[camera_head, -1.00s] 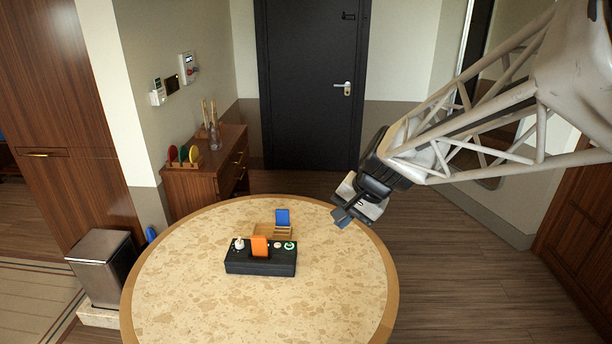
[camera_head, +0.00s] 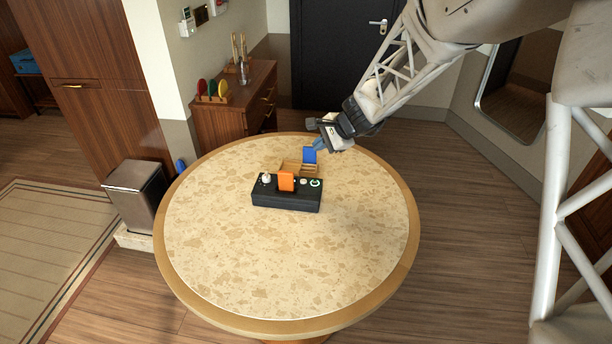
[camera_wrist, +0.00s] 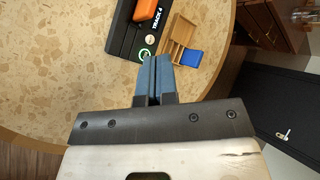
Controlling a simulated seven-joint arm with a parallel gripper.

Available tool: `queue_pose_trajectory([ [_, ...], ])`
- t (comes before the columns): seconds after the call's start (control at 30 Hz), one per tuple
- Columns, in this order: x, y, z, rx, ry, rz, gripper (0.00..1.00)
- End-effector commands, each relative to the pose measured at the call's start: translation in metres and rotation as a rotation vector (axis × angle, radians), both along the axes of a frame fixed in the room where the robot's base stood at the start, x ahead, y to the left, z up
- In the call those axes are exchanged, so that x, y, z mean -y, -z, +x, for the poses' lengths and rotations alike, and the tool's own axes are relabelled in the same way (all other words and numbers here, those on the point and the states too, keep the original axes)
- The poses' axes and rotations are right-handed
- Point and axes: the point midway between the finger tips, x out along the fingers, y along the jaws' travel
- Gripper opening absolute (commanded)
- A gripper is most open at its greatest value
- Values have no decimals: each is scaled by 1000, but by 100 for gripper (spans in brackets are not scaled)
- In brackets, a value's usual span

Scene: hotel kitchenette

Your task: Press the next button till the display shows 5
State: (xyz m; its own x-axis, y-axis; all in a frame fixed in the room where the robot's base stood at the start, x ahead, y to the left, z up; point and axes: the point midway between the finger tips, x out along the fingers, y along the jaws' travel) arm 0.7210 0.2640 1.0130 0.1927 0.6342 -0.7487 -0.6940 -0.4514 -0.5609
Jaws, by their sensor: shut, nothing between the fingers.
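A black box (camera_head: 286,200) stands on the round table, with an orange block (camera_head: 286,181) on its top. In the wrist view its face (camera_wrist: 122,40) reads "TRACK 4". A green-ringed button (camera_head: 315,183) is at its right end; it also shows in the wrist view (camera_wrist: 146,53). A pale round button (camera_head: 303,181) lies beside it and a white knob (camera_head: 266,177) is at the left end. My gripper (camera_head: 319,145) is shut and empty, above and behind the box's right end. In the wrist view its blue-grey fingertips (camera_wrist: 153,58) appear close to the green-ringed button; contact cannot be told.
A wooden tray (camera_wrist: 178,52) with a blue card (camera_head: 309,156) sits just behind the box, close to my gripper. The table (camera_head: 300,260) is clear in front. A sideboard with a rack of coloured discs (camera_head: 213,90) stands behind; a metal bin (camera_head: 135,190) is at left.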

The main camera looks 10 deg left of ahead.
Motion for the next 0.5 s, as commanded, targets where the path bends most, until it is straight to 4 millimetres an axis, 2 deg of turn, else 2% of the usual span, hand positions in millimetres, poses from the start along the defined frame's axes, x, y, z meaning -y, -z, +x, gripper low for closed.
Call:
queue_pose_trajectory([
  [0.2, -29, 36, 33, -56, 82, 56, 0],
  [0.5, -55, 72, 61, -111, 167, 107, 0],
])
